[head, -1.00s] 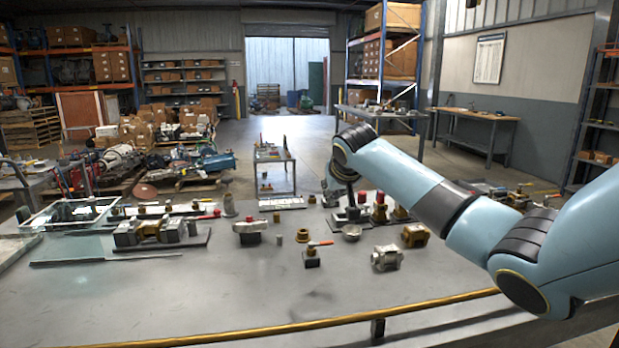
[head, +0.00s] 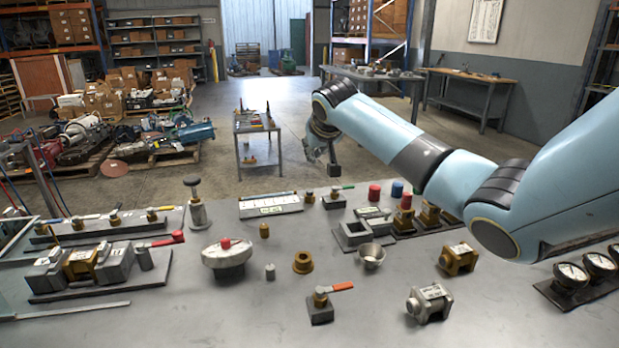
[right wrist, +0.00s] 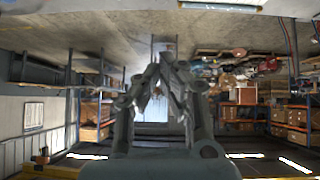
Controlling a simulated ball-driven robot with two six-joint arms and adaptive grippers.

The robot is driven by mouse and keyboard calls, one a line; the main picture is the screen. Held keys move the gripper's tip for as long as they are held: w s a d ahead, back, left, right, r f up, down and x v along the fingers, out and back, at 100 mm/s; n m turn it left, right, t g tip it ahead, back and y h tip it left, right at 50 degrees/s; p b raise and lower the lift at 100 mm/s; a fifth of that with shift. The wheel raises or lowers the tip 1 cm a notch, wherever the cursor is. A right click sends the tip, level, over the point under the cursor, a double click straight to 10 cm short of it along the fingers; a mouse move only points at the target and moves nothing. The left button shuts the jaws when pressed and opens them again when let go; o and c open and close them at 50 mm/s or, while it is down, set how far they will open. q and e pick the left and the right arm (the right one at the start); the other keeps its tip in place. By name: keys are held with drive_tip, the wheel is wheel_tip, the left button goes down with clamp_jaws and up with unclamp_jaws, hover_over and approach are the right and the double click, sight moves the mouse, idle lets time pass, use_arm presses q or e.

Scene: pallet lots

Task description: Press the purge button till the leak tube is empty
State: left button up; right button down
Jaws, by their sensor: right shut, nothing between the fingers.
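A pale round housing with a red button (head: 225,243) on top stands on the near table, left of centre; it looks like the purge button. A flat white strip with a green label (head: 270,205) lies behind it; I cannot tell whether this holds the leak tube, or any level in it. My right gripper (head: 333,168) hangs near the table's back edge, right of and beyond the red button, touching nothing I can see. In the right wrist view its fingers (right wrist: 166,62) are shut and empty. My left gripper is not in view.
An orange-handled valve (head: 320,303), a brass ring (head: 303,262), a metal cup (head: 371,256) and a small grey cylinder (head: 270,272) stand near the button. A tall black-topped plunger (head: 195,205) stands behind it. Gauges (head: 572,276) are at right.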

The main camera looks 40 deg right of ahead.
drive_tip(key=b, duration=0.2)
hover_over(311, 192)
drive_tip(key=f, duration=0.7)
drive_tip(key=shift+w+f, duration=0.25)
drive_tip(key=shift+f, duration=0.05)
wheel_tip(311, 192, down, 2)
drive_tip(key=shift+s+f, duration=0.1)
drive_tip(key=shift+f, duration=0.15)
drive_tip(key=shift+d+f, duration=0.1)
drive_tip(key=shift+f, duration=0.45)
